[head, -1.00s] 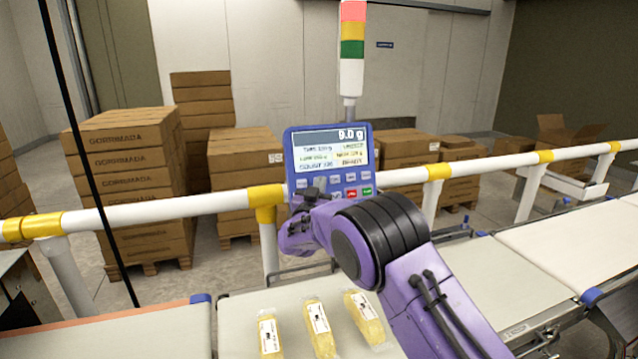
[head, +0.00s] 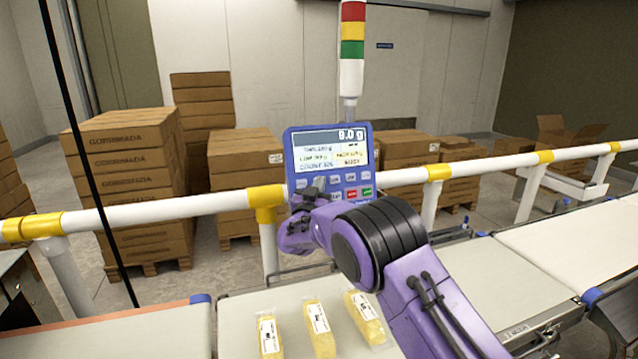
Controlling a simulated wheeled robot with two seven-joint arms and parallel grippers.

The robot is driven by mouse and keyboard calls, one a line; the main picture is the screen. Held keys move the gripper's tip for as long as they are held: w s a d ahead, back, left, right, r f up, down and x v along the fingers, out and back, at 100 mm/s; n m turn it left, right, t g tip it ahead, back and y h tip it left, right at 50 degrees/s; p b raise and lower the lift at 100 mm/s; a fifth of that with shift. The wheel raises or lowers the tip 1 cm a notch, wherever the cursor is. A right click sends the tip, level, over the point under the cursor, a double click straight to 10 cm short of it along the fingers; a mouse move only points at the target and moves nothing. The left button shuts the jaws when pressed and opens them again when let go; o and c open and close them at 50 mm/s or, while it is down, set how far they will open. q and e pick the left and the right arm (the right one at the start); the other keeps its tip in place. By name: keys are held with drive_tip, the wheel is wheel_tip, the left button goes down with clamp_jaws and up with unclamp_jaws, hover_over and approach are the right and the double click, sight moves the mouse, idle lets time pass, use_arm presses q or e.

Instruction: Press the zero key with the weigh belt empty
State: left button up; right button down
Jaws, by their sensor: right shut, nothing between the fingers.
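The blue weigher terminal (head: 331,150) stands behind the belts, its screen lit with a weight line at the top that looks like 9.0 or 0.0 g. Its keys (head: 350,180) sit in rows below the screen. My right gripper (head: 310,192) is shut and empty at the lower left of the keypad, covering some keys there. I cannot tell whether it touches a key, nor which key is the zero key. The weigh belt (head: 500,285) shows bare to the right of my purple right arm; the arm hides part of it. My left gripper is out of view.
Three yellow packs (head: 319,330) lie on the belt (head: 240,310) left of my arm. A white and yellow guard rail (head: 170,210) runs behind the belts. A stack light (head: 352,50) rises behind the terminal. Stacked cartons (head: 130,190) stand beyond the rail.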

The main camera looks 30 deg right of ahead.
drive_tip(key=shift+s+r, duration=0.1)
drive_tip(key=shift+s, duration=0.05)
drive_tip(key=shift+s+a+r+p, duration=0.1)
drive_tip(key=shift+s+p, duration=0.1)
drive_tip(key=shift+s, duration=0.15)
drive_tip(key=shift+s+a+p, duration=0.1)
drive_tip(key=shift+s+p, duration=0.05)
drive_tip(key=shift+s, duration=0.15)
drive_tip(key=shift+s+a+r+p, duration=0.25)
drive_tip(key=shift+s+p, duration=0.15)
drive_tip(key=shift+s, duration=0.35)
drive_tip(key=shift+s+a+r+p, duration=0.1)
drive_tip(key=shift+s+r+p, duration=0.2)
drive_tip(key=shift+s, duration=0.5)
drive_tip(key=shift+s+a+r+p, duration=0.2)
drive_tip(key=shift+s+p, duration=0.25)
drive_tip(key=shift+s, duration=0.3)
